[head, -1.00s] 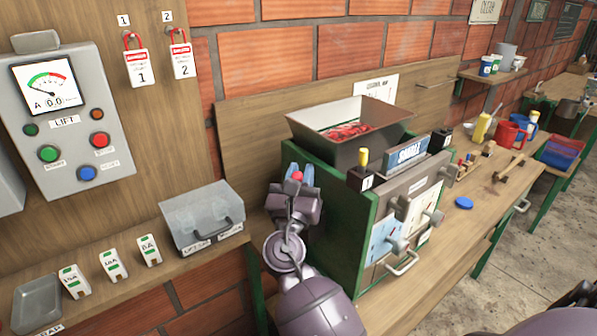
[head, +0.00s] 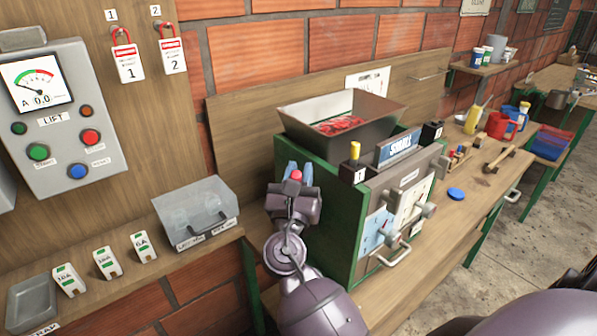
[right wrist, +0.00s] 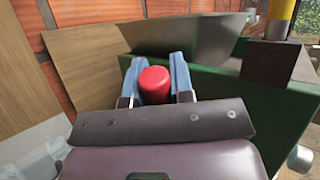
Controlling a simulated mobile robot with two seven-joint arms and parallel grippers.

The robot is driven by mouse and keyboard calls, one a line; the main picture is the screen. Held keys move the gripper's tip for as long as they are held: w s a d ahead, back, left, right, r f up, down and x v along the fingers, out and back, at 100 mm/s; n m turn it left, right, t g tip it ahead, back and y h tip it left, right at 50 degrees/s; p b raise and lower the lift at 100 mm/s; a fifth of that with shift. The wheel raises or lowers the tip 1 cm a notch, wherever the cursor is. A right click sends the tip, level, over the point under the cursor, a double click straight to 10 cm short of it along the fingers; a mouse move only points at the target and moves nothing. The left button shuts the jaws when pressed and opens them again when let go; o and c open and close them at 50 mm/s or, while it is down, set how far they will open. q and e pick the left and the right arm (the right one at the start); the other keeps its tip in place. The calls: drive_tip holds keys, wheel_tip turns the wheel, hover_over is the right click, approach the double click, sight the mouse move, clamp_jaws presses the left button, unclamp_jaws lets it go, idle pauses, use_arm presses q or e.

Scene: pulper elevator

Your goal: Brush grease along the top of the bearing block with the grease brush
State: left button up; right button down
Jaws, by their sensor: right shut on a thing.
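My right gripper (head: 298,170) is at the left side of the green machine (head: 312,229), in front of the wooden backboard. Its blue fingers are shut on a red round-ended thing (head: 296,175), which also shows between the fingers in the right wrist view (right wrist: 154,86). It may be the end of the grease brush handle; no bristles show, and the rest is hidden. I cannot pick out the bearing block in either view. My left gripper is not in view.
A grey hopper (head: 375,122) with red contents tops the machine. A clear box (head: 190,210) and several fuse blocks (head: 106,263) sit on the left shelf.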

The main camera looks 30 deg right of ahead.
drive_tip(key=shift+w, duration=0.1)
drive_tip(key=shift+w, duration=1)
drive_tip(key=shift+w+a, duration=0.1)
drive_tip(key=shift+w, duration=0.05)
drive_tip(key=shift+w, duration=0.85)
drive_tip(key=shift+w+a, duration=0.1)
drive_tip(key=shift+w, duration=0.95)
drive_tip(key=shift+s, duration=0.1)
drive_tip(key=shift+s, duration=0.95)
